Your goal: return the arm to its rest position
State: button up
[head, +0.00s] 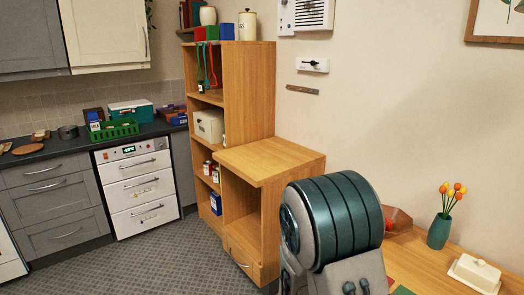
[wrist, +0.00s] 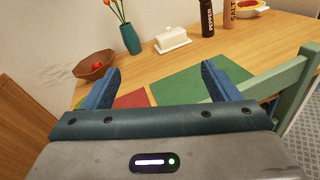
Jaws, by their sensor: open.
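My gripper (wrist: 160,92) shows in the wrist view with its two blue fingers spread wide apart. Nothing is between the fingers. It is above the near edge of a wooden table (wrist: 187,62), over a red mat (wrist: 131,99) and a green mat (wrist: 185,88). In the head view my arm (head: 335,225) rises at the lower right, in front of the table and the wooden cabinet. The gripper itself does not show in the head view.
The table holds a teal vase of tulips (wrist: 131,39), a white butter dish (wrist: 173,39), a brown bowl (wrist: 95,65) and dark pepper bottle (wrist: 207,20). A green chair (wrist: 275,85) stands close at right. Open floor (head: 150,262) lies left of the wooden cabinet (head: 270,160).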

jog(key=s+m+g+y+b, duration=0.1)
jog(key=s+m+g+y, duration=0.6)
jog(key=s+m, duration=0.5)
jog(key=s+a+r+m+t+y+b, duration=0.2)
jog(key=a+r+m+t+y, duration=0.1)
jog(key=a+m+y, duration=0.5)
jog(key=shift+a+r, duration=0.5)
jog(key=shift+a, duration=0.65)
